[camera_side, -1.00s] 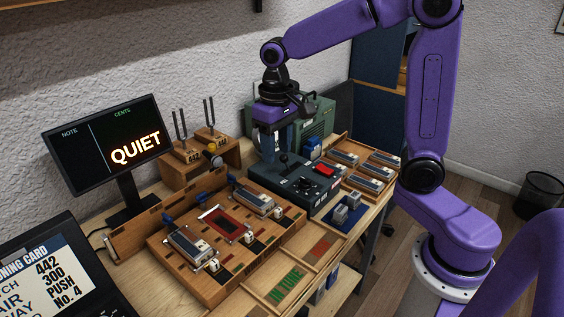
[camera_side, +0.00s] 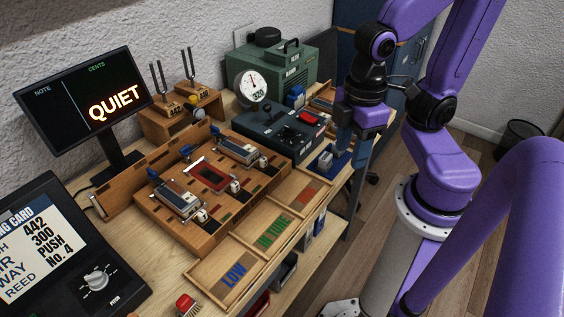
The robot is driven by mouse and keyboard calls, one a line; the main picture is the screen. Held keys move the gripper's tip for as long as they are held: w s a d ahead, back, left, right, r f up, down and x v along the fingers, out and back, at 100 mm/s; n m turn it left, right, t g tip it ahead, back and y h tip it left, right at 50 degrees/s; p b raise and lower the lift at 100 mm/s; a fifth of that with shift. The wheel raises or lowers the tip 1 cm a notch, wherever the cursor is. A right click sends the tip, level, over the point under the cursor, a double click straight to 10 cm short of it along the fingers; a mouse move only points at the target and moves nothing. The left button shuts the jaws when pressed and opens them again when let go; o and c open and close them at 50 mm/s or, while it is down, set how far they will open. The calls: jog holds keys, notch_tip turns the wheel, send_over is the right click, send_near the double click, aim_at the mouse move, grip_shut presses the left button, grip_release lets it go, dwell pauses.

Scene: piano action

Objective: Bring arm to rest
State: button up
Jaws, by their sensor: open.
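My gripper (camera_side: 352,160) hangs pointing down at the right edge of the bench, beside the small blue tray (camera_side: 341,156) with grey blocks. Its dark fingers look apart, with nothing seen between them. The tips are partly lost against the dark background, so their height above the bench is hard to judge. My arm is folded back over its base at the right, clear of the wooden reed board (camera_side: 226,222).
Tuning forks (camera_side: 160,80) and a monitor reading QUIET (camera_side: 88,104) are at left. Sorting trays (camera_side: 222,254) line the front edge.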

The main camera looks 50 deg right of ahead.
jog(key=shift+s+d+f+n, duration=0.1)
jog(key=shift+s+d+n, duration=0.1)
jog(key=shift+s, duration=0.15)
jog(key=shift+s+d+f+n, duration=0.1)
jog(key=shift+s+n, duration=0.1)
jog(key=shift+s, duration=0.1)
jog(key=shift+c, duration=0.5)
dwell(0.9)
